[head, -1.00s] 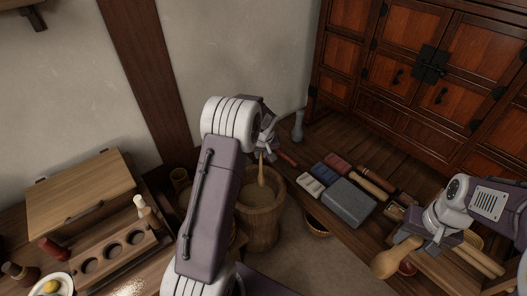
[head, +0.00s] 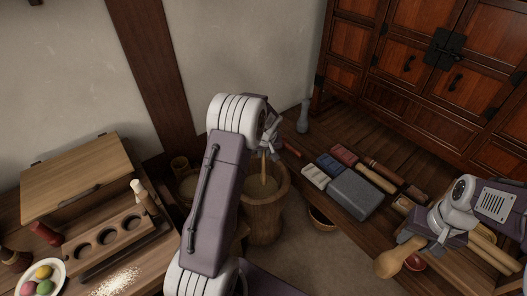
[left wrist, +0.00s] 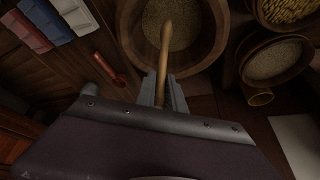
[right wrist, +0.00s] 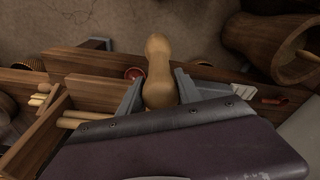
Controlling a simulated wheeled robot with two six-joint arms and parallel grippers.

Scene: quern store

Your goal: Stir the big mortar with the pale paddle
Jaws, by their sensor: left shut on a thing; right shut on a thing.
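The big mortar (head: 262,217) is a wooden tub standing on the floor with pale grainy contents; its rim also shows in the left wrist view (left wrist: 222,42). My left gripper (head: 266,146) is above the mortar, shut on the pale paddle (head: 263,172). The paddle points down into the mortar, and in the left wrist view (left wrist: 165,50) its far end reaches the contents. My right gripper (head: 428,240) is shut on a tan, gourd-shaped wooden piece (head: 396,260), which also shows between the fingers in the right wrist view (right wrist: 158,70).
A low shelf at right holds a grey block (head: 354,195), coloured blocks and wooden rollers (head: 375,177). A bench at left bears a slant-lidded box (head: 75,178), a holed rack (head: 110,240) and a plate of coloured balls (head: 58,263). A basket (head: 320,216) lies right of the mortar.

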